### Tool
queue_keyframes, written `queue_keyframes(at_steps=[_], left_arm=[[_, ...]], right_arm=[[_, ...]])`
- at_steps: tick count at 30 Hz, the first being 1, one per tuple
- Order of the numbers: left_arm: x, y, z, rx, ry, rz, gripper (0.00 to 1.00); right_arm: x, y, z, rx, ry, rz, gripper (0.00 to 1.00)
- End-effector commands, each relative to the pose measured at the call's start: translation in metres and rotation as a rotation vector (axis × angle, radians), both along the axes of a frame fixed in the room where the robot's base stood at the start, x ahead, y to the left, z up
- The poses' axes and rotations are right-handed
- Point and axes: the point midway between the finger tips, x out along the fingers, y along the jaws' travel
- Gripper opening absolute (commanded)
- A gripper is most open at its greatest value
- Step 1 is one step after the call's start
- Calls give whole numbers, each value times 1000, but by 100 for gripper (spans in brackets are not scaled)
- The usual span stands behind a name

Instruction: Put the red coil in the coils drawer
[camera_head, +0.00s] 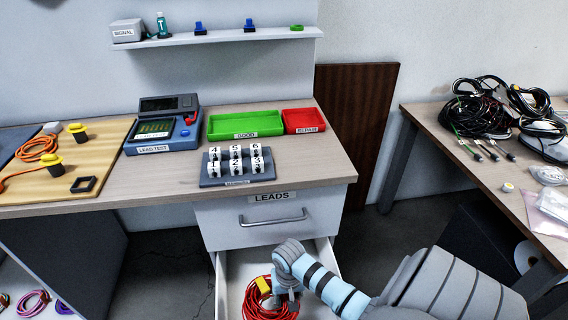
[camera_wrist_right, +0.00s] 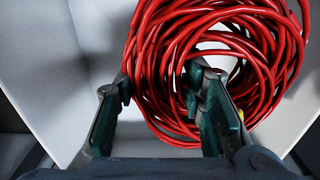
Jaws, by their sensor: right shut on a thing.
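The red coil (camera_head: 256,305), a bundle of red cable with a yellow part on it, is at the open lower drawer (camera_head: 232,272). My right gripper (camera_head: 286,286) reaches down over that drawer and is shut on the coil. In the right wrist view the coil (camera_wrist_right: 225,25) fills the upper middle, with strands between the fingers of the gripper (camera_wrist_right: 158,80). Pale drawer walls (camera_wrist_right: 50,75) surround it. I cannot tell whether the coil touches the drawer floor. The open drawer's front and any label on it are out of view. My left gripper is not in view.
Above the open drawer is a shut drawer labelled LEADS (camera_head: 270,212) with a bar handle. The bench top (camera_head: 320,165) holds a lead tester (camera_head: 160,130), a green tray (camera_head: 245,123) and a red tray (camera_head: 303,121). A second table with black cables (camera_head: 480,110) stands right.

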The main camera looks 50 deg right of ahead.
Motion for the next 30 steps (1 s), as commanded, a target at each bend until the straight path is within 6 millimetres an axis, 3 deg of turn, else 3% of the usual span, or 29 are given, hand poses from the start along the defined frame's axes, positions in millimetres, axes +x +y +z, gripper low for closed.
queue_keyframes(at_steps=[1, 6, 11, 17, 27, 28, 30], left_arm=[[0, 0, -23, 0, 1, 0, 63], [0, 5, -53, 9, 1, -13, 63], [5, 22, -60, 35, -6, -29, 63], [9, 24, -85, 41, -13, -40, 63], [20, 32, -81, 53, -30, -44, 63], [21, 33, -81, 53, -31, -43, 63], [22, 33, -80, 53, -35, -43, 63]], right_arm=[[0, 0, -31, 0, 3, -2, 0], [1, 0, -84, 0, 0, 0, 0], [1, 0, -101, -1, 0, 2, 0], [0, 0, -139, 0, 1, 1, 0], [1, 0, -140, -1, 0, 2, 0], [0, 0, -141, -2, 1, 2, 38], [0, 0, -140, -2, 1, 2, 49]])
